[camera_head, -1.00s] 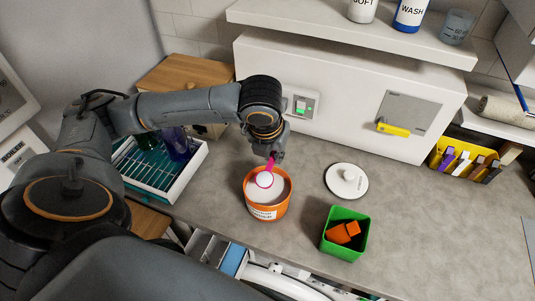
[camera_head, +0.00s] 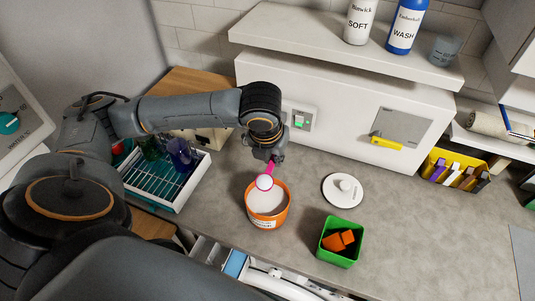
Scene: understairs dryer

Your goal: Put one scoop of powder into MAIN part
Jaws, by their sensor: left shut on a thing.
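My left gripper (camera_head: 270,158) is shut on the handle of a pink scoop (camera_head: 270,168) and points down. The scoop's bowl shows white, apparently filled with powder, and appears over the back rim of the orange tub (camera_head: 267,221). White powder (camera_head: 266,202) lies in the tub. An open drawer with compartments is at the bottom edge, one of them blue (camera_head: 235,263); my arm hides part of it. I cannot read which part is MAIN. My right gripper is out of view.
A white lid (camera_head: 342,190) and a green bin (camera_head: 341,256) with orange pieces stand right of the tub. A white tray with a rack (camera_head: 165,185) and bottles is at left. SOFT (camera_head: 359,22) and WASH (camera_head: 404,28) bottles stand on the shelf. The right counter is clear.

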